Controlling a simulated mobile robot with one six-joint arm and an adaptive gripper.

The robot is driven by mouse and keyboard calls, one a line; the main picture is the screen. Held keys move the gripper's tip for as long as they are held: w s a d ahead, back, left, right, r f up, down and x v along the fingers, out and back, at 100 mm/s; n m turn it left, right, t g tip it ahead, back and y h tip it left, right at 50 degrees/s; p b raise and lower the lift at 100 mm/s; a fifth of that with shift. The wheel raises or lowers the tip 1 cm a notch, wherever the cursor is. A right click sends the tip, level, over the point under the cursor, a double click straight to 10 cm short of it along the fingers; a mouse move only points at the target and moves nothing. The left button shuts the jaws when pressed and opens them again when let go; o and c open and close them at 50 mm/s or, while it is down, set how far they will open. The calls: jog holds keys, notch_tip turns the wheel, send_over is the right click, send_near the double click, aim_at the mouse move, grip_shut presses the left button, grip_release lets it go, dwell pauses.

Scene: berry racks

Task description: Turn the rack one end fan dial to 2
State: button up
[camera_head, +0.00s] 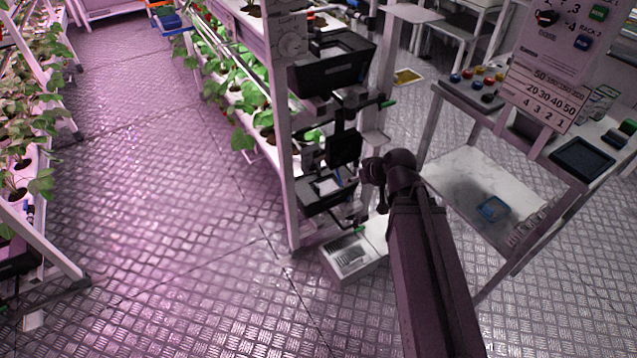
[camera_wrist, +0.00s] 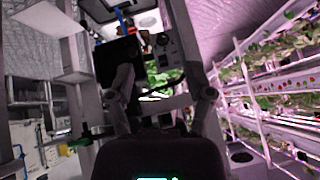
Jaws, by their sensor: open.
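A pale round dial (camera_head: 291,44) sits on a light panel at the near end of the middle rack, high on its end post. Its pointer and numbers are too small to read. My gripper (camera_wrist: 160,95) is open and empty in the wrist view, its two fingers spread apart toward the rack end. In the head view my arm reaches to the rack's lower end, below and right of the dial, and the fingers cannot be made out. I cannot make out the dial for certain in the wrist view.
A black box (camera_head: 332,66) sticks out from the rack end just right of the dial. A sign board (camera_head: 550,60) with a dark knob and coloured buttons stands above a table (camera_head: 575,180) at right. A white box (camera_head: 352,257) is on the floor. The left aisle is clear.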

aim_at(317, 170)
jog(key=w+a+f+n+t+y+b, duration=0.1)
jog(key=w+a+f+t+b, duration=0.3)
jog(key=f+b, duration=0.4)
jog(key=w+t+y+b, duration=0.1)
jog(key=w+b, duration=0.1)
jog(key=b, duration=0.4)
jog(key=shift+a+n+t+y, duration=0.25)
jog(key=shift+n+t+y, duration=0.05)
jog(key=shift+y, duration=0.1)
jog(key=shift+w, duration=0.1)
jog(key=shift+f, duration=0.1)
jog(key=b+x, duration=0.5)
jog(key=x, duration=0.8)
jog(key=shift+w+a+f, duration=0.15)
jog(key=shift+w+a, duration=0.1)
